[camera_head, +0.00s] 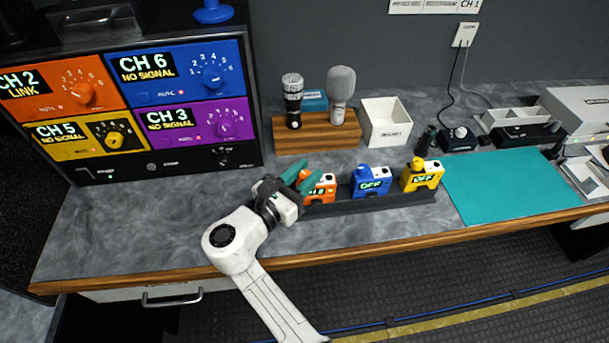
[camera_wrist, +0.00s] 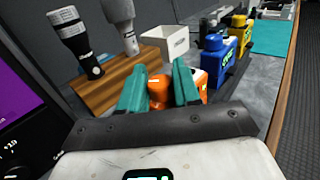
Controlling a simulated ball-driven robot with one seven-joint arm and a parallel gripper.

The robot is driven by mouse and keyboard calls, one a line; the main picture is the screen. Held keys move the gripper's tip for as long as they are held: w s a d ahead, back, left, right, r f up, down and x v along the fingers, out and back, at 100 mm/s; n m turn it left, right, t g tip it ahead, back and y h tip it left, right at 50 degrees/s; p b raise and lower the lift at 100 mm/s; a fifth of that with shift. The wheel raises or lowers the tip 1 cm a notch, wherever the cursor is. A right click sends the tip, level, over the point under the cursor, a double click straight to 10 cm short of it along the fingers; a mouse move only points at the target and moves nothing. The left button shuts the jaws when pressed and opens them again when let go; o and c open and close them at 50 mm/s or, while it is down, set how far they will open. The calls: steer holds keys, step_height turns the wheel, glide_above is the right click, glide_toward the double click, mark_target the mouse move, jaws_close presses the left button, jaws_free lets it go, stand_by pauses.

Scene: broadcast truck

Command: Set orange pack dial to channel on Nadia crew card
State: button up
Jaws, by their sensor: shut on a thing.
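The orange pack (camera_head: 321,187) stands at the left end of a dark rack (camera_head: 345,207), with its display partly hidden by my gripper. My gripper (camera_head: 305,180) has teal fingers and is shut on the orange pack's dial. In the wrist view the orange dial (camera_wrist: 160,88) sits between the fingers, and the pack's orange body (camera_wrist: 203,84) shows behind the right finger. The dial's pointer and the channel on the display cannot be read. Nadia's crew card cannot be made out; no name is legible.
A blue pack (camera_head: 371,184) and a yellow pack (camera_head: 422,177), both reading OFF, stand to the right in the rack. Behind are a wooden microphone stand (camera_head: 300,143) and a white box (camera_head: 386,128). A receiver unit (camera_head: 150,165) stands left. A teal mat (camera_head: 510,185) is clear.

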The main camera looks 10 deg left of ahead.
stand_by(0.4)
steer(key=o, duration=0.9)
steer(key=shift+o, duration=0.2)
steer(key=b+v, duration=0.1)
steer(key=v, duration=0.9)
steer(key=shift+s+a+b, duration=0.2)
steer(key=shift+s+b, duration=0.1)
